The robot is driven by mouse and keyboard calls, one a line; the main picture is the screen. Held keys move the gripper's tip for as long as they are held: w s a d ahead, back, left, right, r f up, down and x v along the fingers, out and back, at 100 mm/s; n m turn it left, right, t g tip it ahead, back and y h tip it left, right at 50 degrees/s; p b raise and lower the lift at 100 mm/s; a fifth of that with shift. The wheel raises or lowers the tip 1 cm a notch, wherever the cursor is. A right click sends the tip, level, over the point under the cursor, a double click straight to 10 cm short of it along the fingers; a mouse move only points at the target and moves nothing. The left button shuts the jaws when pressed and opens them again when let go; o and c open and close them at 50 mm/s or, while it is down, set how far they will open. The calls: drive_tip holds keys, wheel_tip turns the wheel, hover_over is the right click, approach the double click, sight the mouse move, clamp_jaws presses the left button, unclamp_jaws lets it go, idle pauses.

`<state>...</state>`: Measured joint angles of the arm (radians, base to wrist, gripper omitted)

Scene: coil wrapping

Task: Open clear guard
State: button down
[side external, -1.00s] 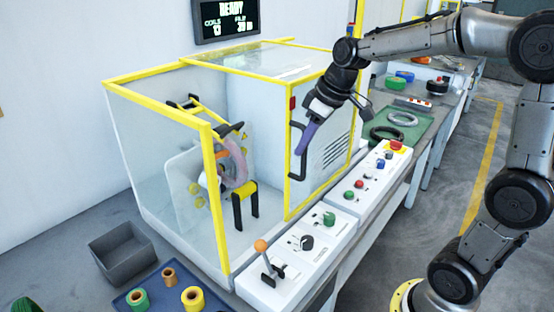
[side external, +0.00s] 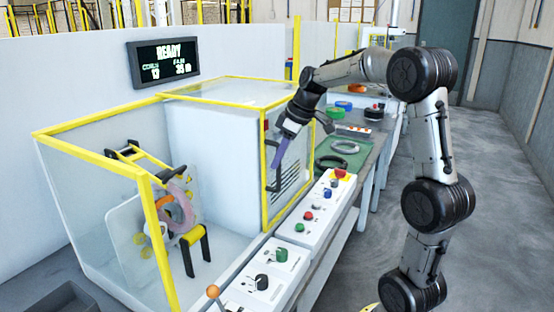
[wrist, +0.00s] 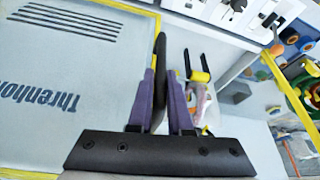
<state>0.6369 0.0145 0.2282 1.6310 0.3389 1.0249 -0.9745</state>
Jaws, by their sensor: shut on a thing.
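The guard is a yellow-framed box. Its clear panel (side external: 100,195) stands at the left, and coil-holding parts show through it. A black handle (side external: 267,172) is fixed near the left edge of the vented panel (side external: 287,160), at the right of the box. In the wrist view the handle (wrist: 160,58) runs between two purple fingers. My gripper (side external: 278,158) is shut on this handle, with its fingers pointing down. The fingers hide part of the handle. A pink-grey coil (side external: 178,208) sits inside, beside a yellow-topped black stand (side external: 194,240).
White control boxes with knobs (side external: 310,215) run along the front of the bench. A green tray (side external: 340,150) with grey rings lies to the right of the guard. A READY display (side external: 164,62) hangs on the wall behind. An orange-knobbed lever (side external: 213,291) stands at the front.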

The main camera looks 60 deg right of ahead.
drive_tip(key=shift+w+r, duration=0.1)
drive_tip(key=c, duration=0.8)
unclamp_jaws()
drive_tip(key=shift+c, duration=0.2)
drive_tip(key=v, duration=1.3)
drive_tip(key=shift+s+r, duration=0.2)
drive_tip(key=shift+r, duration=0.1)
